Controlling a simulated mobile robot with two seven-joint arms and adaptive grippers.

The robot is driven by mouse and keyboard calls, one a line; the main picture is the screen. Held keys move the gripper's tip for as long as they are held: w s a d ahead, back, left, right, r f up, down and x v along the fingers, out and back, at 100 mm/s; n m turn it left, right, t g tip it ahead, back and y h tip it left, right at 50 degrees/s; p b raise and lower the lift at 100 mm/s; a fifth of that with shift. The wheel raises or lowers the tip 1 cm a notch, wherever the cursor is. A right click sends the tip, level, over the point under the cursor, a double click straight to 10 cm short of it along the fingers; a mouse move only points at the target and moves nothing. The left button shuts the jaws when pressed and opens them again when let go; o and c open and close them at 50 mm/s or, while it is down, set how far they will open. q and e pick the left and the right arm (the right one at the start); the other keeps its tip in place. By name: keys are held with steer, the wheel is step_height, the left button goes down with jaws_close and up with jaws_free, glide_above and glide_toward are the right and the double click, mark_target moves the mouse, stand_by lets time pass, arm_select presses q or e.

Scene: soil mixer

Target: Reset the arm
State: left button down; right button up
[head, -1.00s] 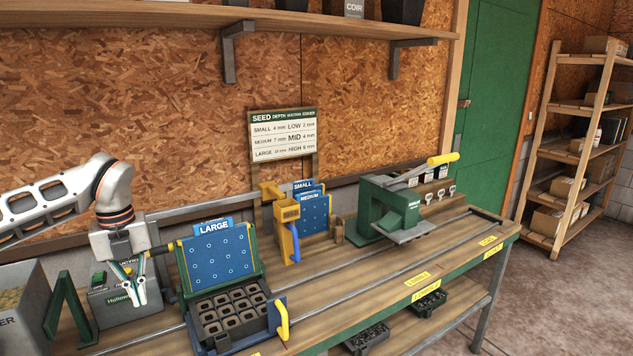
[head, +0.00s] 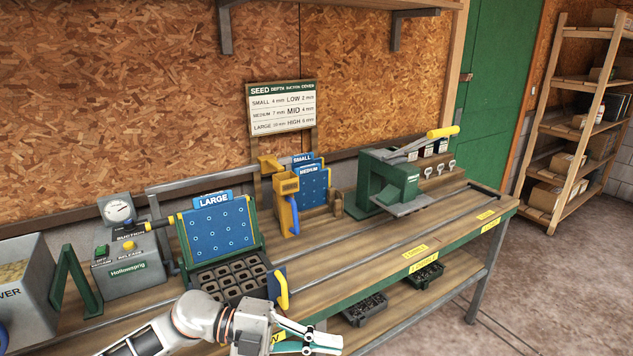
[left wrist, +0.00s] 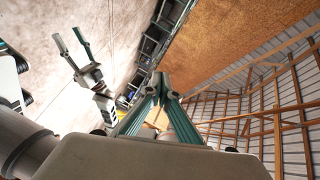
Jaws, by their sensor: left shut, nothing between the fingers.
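My left gripper (head: 318,342) is at the bottom of the head view, in front of the bench's front edge and below the seedling tray. It is shut and empty. In the left wrist view its two green fingers (left wrist: 160,88) meet at the tips. My right gripper (left wrist: 70,42) shows at the upper left of the left wrist view, with its two fingers apart and nothing between them. It is not in the head view.
On the bench stand the suction box (head: 128,265) with its gauge, the blue LARGE plate (head: 216,240), a black cell tray (head: 235,281) with a yellow handle, the SMALL and MEDIUM plates (head: 314,188), and a green press (head: 380,185). Shelves (head: 570,130) stand at right.

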arm_select(q)
steer(key=w+a+f+n+t+y, duration=0.25)
steer(key=a+f+n+t, duration=0.2)
steer(key=n+t, duration=0.5)
steer(key=w+a+f+n+t+y, duration=0.25)
steer(key=a+f+n+t, duration=0.2)
steer(key=n+t, duration=0.5)
steer(key=s+a+f+n+g+y, duration=0.3)
steer(key=s+a+f+n+y, duration=0.1)
steer(key=s+a+f, duration=0.3)
steer(key=s+a+f+n+g+y, duration=0.4)
steer(key=s+a+f, duration=0.4)
steer(key=s+f, duration=0.3)
step_height(320, 180, down, 4)
steer(key=shift+s+a+f+n+y, duration=0.1)
steer(key=shift+s+a+n+y, duration=0.1)
steer(key=shift+n+y, duration=0.75)
arm_select(e)
steer(key=shift+s+d+f, duration=0.1)
steer(key=shift+d+f, duration=0.15)
steer(key=shift+f, duration=0.05)
arm_select(q)
steer(key=shift+n+h, duration=0.25)
arm_select(e)
steer(key=shift+d, duration=0.15)
